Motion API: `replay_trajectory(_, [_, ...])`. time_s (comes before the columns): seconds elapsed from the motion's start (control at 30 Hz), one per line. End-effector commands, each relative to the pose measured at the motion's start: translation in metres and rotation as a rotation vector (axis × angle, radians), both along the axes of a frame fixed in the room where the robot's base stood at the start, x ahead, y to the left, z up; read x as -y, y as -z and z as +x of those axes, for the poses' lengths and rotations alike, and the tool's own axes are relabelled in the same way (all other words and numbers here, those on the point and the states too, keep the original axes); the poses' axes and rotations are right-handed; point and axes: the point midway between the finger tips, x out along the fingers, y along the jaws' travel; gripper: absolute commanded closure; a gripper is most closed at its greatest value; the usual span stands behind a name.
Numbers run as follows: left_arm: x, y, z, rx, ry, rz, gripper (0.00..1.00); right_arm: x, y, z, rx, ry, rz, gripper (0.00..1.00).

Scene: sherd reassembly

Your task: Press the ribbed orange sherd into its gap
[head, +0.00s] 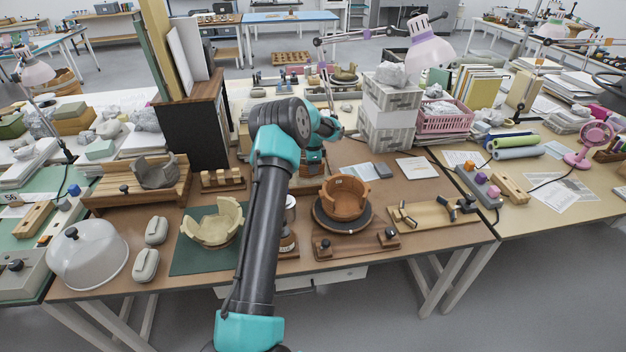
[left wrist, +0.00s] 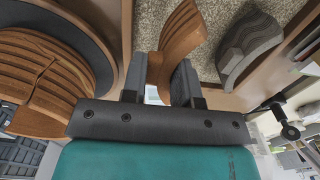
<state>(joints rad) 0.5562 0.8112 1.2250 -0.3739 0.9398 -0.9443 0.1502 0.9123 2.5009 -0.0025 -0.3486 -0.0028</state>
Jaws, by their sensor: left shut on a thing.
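The ribbed orange sherd (left wrist: 180,38) is clamped between the two fingers of my left gripper (left wrist: 161,80) in the left wrist view, with its curved upper part standing clear of the fingers. The orange pot (head: 345,200) stands on a dark round turntable (head: 366,221) in the head view, with an uneven, broken rim. The pot also shows at the left of the left wrist view (left wrist: 45,80), apart from the held sherd. In the head view my own arm and wrist hide the fingers and the sherd. My right gripper is in neither view.
A grey ribbed sherd (left wrist: 250,48) lies on a speckled bed (left wrist: 215,60) beside the gripper. A pale broken bowl (head: 212,226) sits on a green mat (head: 190,262). A wooden jig (head: 435,214) lies right of the turntable. A dark cabinet (head: 190,130) stands behind left.

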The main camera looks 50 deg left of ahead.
Motion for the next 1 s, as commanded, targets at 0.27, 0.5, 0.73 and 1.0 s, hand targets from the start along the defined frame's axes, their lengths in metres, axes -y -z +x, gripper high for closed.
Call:
replay_trajectory(0.27, [0.000, -0.014, 0.000, 0.000, 0.000, 0.000, 0.89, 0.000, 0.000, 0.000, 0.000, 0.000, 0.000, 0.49])
replay_trajectory(0.5, [0.000, -0.025, 0.000, 0.001, -0.001, 0.000, 0.89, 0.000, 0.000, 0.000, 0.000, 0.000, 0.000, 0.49])
replay_trajectory(0.73, [0.000, -0.031, 0.000, 0.000, -0.001, 0.000, 0.89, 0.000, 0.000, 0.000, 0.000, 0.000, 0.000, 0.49])
replay_trajectory(1.0, [0.000, -0.031, 0.000, 0.000, 0.000, 0.000, 0.89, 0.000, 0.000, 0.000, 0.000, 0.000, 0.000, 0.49])
